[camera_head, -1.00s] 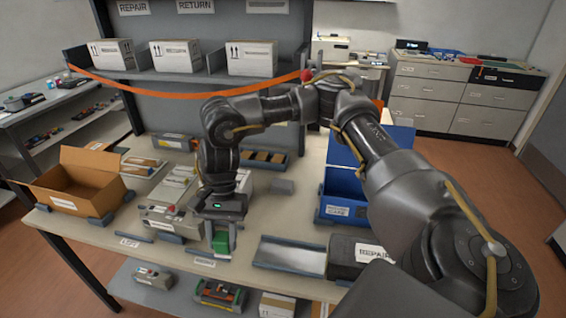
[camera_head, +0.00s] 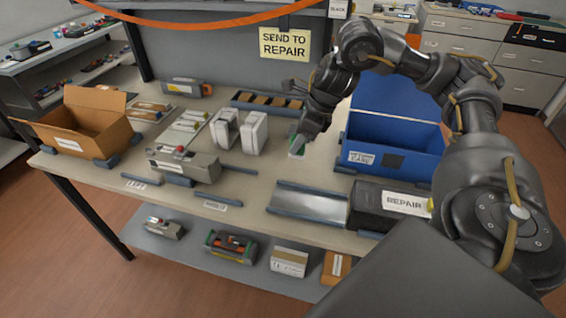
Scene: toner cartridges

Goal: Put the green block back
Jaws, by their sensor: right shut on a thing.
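My right gripper (camera_head: 297,147) is over the middle of the table, left of the blue bin (camera_head: 385,150), pointing down. I cannot tell whether the block touches the table. My left gripper is not in view.
Two pale upright pieces (camera_head: 254,133) stand left of my right gripper. A divided dark tray (camera_head: 268,103) lies behind it. A metal-topped tray (camera_head: 308,204) and a black REPAIR box (camera_head: 388,205) are in front. An open cardboard box (camera_head: 85,125) stands left.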

